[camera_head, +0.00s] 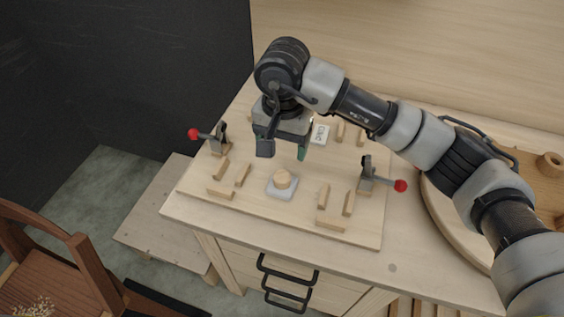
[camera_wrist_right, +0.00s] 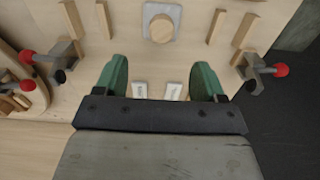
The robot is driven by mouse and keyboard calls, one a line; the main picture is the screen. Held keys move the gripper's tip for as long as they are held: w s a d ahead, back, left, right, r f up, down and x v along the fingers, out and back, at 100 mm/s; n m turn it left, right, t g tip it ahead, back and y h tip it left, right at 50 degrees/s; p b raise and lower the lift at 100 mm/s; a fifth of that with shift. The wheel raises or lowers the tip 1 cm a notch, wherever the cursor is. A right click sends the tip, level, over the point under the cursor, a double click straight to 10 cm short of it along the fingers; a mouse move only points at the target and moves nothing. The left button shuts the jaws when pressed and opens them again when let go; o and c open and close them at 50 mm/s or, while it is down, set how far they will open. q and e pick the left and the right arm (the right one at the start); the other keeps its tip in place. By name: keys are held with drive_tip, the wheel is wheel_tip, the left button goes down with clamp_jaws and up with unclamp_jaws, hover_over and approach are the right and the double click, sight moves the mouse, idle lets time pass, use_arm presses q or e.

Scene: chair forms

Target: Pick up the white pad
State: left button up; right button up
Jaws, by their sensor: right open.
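The white pad (camera_head: 281,195) is a small square with rounded corners, lying on the wooden board, with a round wooden knob (camera_head: 283,179) on top. In the right wrist view the pad (camera_wrist_right: 174,10) is at the top centre, beyond the fingertips, with its knob (camera_wrist_right: 162,29). My right gripper (camera_head: 284,151) is open and empty above the board, on the far side of the pad and apart from it. Its green-lined fingers (camera_wrist_right: 161,78) show in the right wrist view. My left gripper is in neither view.
Small wooden blocks (camera_head: 220,193) stand on the board around the pad. Toggle clamps with red knobs stand left (camera_head: 218,139) and right (camera_head: 368,178). White labelled cards (camera_wrist_right: 140,90) lie beneath the gripper. A round wooden tray (camera_head: 436,222) is at right, a chair (camera_head: 60,262) at lower left.

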sight(282, 175)
drive_tip(key=shift+w+f, duration=0.2)
drive_tip(key=shift+f, duration=0.3)
drive_tip(key=shift+w+f, duration=0.2)
drive_tip(key=shift+f, duration=0.3)
drive_tip(key=f, duration=0.1)
drive_tip(key=s+f+p, duration=0.1)
drive_tip(key=f, duration=0.1)
drive_tip(key=shift+f, duration=0.25)
drive_tip(key=shift+w+a+f+p, duration=0.1)
drive_tip(key=shift+f+p, duration=0.25)
drive_tip(key=shift+p, duration=0.1)
wheel_tip(282, 175, down, 4)
drive_tip(key=shift+r+p, duration=0.2)
drive_tip(key=shift+p, duration=0.55)
drive_tip(key=shift+f, duration=0.4)
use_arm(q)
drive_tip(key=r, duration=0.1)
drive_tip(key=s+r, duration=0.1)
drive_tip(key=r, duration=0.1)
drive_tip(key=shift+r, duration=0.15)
use_arm(e)
drive_tip(key=shift+w, duration=0.1)
drive_tip(key=c, duration=1)
